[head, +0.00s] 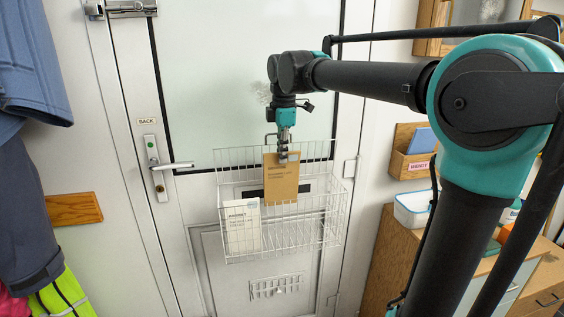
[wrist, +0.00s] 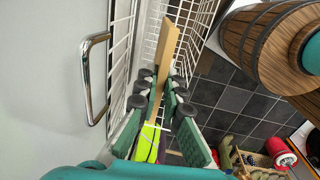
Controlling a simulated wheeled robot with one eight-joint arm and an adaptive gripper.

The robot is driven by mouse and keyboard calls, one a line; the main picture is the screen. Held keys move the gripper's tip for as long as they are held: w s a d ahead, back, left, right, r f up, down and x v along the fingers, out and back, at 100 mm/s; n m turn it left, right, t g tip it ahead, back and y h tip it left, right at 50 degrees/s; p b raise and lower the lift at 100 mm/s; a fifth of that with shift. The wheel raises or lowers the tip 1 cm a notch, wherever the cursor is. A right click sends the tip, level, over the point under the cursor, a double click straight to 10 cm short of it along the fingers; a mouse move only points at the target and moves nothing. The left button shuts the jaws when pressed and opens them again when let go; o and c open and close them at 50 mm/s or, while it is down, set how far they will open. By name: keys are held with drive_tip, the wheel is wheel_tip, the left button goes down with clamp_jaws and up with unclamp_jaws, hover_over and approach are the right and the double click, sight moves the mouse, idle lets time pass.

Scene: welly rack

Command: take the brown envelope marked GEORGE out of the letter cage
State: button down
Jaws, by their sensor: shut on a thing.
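My gripper (head: 284,156) points down at the white wire letter cage (head: 325,228) on the door. It is shut on the top edge of a brown envelope (head: 282,186), which hangs upright. The print on it is too small to read surely. Its lower edge is near the cage's front rim; I cannot tell if it is clear of it. In the wrist view, the envelope (wrist: 165,52) runs edge-on between the green-backed fingers (wrist: 158,92), with cage wire (wrist: 122,50) on both sides. A white printed envelope (head: 242,228) stands lower in the cage, at the left.
A chrome lever handle (head: 178,166) is left of the cage. A metal pull bar (wrist: 92,80) is close beside the gripper in the wrist view. A wooden wall box (head: 410,152) and a cabinet (head: 395,255) with a white tub (head: 411,211) are on the right.

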wheel_tip(320, 180, up, 9)
drive_tip(key=s, duration=0.1)
drive_tip(key=s+d, duration=0.2)
drive_tip(key=s, duration=0.6)
drive_tip(key=s+d, duration=0.3)
drive_tip(key=s, duration=0.5)
idle(0.3)
drive_tip(key=shift+w, duration=0.1)
